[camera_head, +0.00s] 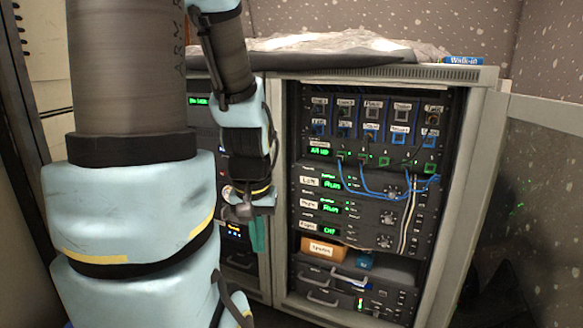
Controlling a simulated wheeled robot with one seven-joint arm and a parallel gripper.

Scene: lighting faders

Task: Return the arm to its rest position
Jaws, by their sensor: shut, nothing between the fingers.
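My arm fills the left of the head view, with light blue and dark grey links that rise at the left and bend down again near the middle. My gripper (257,236) hangs below the wrist, in front of the left part of the cabinet. Its teal fingers point down and look shut, with nothing visible between them. It is seen small and partly from the side, so any gap to the cabinet front cannot be told.
A grey rack cabinet (464,170) stands ahead, holding black units with green displays and blue cables (380,195). An orange-brown labelled box (321,249) sits on a lower shelf. Crumpled plastic sheeting (350,42) lies on top. An open door panel (545,112) extends right.

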